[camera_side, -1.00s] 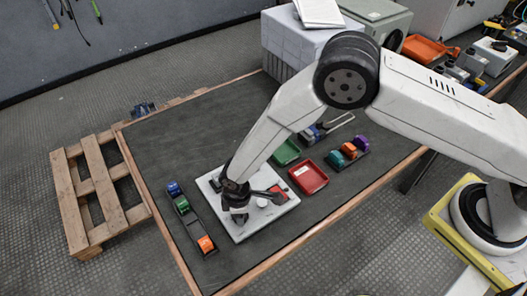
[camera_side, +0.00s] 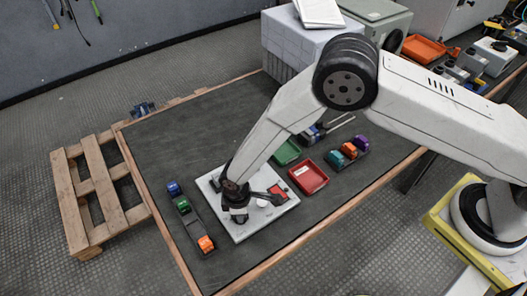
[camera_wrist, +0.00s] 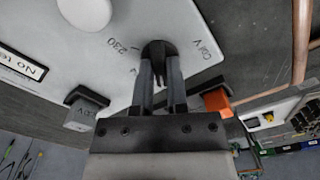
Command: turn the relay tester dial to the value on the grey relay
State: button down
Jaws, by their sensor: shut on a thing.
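The relay tester (camera_side: 238,231) is a flat white panel on the dark mat. Its black dial (camera_wrist: 158,47) shows in the wrist view, with "230" printed to its left and other markings around it. My gripper (camera_wrist: 160,82) is shut on the dial, its two fingers on either side of the knob. In the side view my gripper (camera_side: 239,214) stands over the panel and hides the dial. A grey block (camera_wrist: 82,115) with dark marking, likely the grey relay, shows left of my fingers; its text is too small to read surely. The dial's pointer setting is unclear.
A red tray (camera_side: 309,178) and a green tray (camera_side: 286,153) lie to the right. The mat behind the tester is clear.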

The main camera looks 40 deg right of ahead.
jog(key=m, duration=1.1)
jog(key=shift+m, duration=0.4)
jog(key=m, duration=1.1)
jog(key=shift+m, duration=0.4)
jog(key=c, duration=0.6)
grip_release()
jog(key=shift+c, duration=0.2)
